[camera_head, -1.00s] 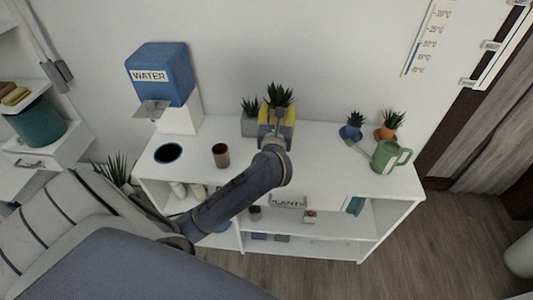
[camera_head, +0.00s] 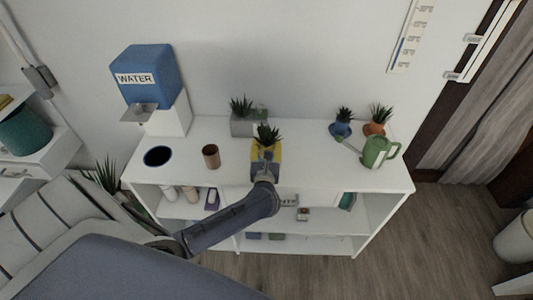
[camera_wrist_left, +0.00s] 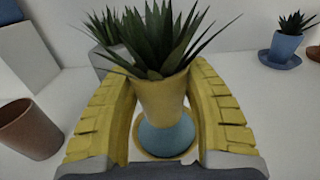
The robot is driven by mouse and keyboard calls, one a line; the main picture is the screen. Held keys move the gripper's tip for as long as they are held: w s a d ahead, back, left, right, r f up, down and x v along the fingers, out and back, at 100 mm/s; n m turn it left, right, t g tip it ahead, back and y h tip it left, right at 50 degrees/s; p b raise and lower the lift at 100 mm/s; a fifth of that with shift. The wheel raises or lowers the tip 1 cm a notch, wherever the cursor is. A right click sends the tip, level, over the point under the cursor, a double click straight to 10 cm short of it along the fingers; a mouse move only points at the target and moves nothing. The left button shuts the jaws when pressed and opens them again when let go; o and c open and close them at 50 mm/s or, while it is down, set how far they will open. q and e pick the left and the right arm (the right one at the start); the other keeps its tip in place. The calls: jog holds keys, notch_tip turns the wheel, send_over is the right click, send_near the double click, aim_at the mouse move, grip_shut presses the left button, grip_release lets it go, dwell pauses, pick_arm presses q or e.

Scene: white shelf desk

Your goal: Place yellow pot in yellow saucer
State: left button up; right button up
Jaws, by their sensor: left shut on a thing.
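The yellow pot (camera_wrist_left: 160,98) holds a spiky green plant (camera_head: 267,134). My left gripper (camera_head: 266,150) is shut on the pot, with its yellow fingers on both sides of it in the left wrist view. In the head view the fingers mostly hide the pot, over the shelf's front middle. Directly below the pot in the left wrist view, a rounded blue surface (camera_wrist_left: 166,138) shows. A yellow saucer rim (camera_wrist_left: 165,159) curves around it. I cannot tell whether the pot touches anything below. My right gripper is not in view.
A grey planter (camera_head: 242,127) stands behind, and a brown cup (camera_head: 211,157) to the left. A blue pot (camera_head: 342,129), an orange pot (camera_head: 375,129) and a green watering can (camera_head: 378,152) stand at the right. The white top (camera_head: 310,165) is clear between.

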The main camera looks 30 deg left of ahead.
pick_arm(q)
jog(key=shift+f, duration=1.85)
jog(key=shift+f, duration=0.15)
jog(key=o, duration=1.3)
jog(key=shift+s, duration=0.15)
jog(key=v, duration=1.1)
jog(key=shift+s+d, duration=0.2)
jog(key=shift+s, duration=0.15)
jog(key=shift+r, duration=0.2)
